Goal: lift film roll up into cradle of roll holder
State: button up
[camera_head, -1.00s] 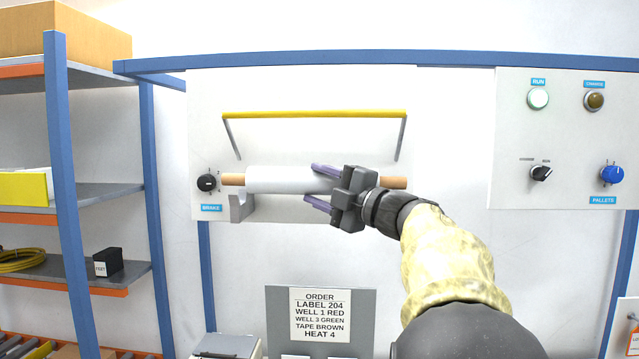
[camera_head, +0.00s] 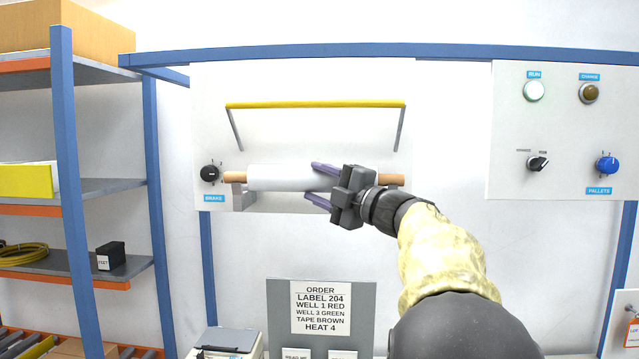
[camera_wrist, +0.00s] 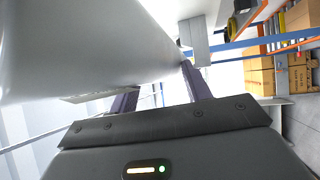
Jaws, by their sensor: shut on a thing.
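The white film roll (camera_head: 275,178) has a brown core showing at both ends and lies level in front of the wall panel. My gripper (camera_head: 318,182) is shut on the right part of the roll, one purple finger above and one below. In the wrist view the roll (camera_wrist: 75,45) fills the upper left, beside my gripper's fingers (camera_wrist: 155,90). The roll holder's grey cradle arm (camera_head: 241,200) shows right under the left core end, which appears at or just above it. The right side of the holder is hidden behind my gripper.
A yellow bar (camera_head: 315,104) on two grey arms spans the panel above the roll. A black brake knob (camera_head: 210,173) sits just left of the core end. A control panel (camera_head: 560,130) is at right, shelving (camera_head: 62,120) at left, and an order sign (camera_head: 320,308) below.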

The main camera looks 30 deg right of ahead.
jog(key=shift+w+d+f+m, duration=0.15)
jog(key=shift+f, duration=0.25)
jog(key=shift+w+d+f+m, duration=0.15)
jog(key=shift+f, duration=0.25)
jog(key=o, duration=1.4)
jog(key=shift+s+f, duration=0.1)
jog(key=b+v, duration=0.2)
jog(key=v, duration=0.3)
jog(key=r+b+v, duration=0.1)
jog(key=b+v, duration=0.2)
jog(key=v, duration=0.3)
jog(key=b+v, duration=0.2)
jog(key=v, duration=0.4)
jog(key=shift+s+a+r, duration=0.15)
jog(key=shift+s+a, duration=0.05)
jog(key=shift+s, duration=0.2)
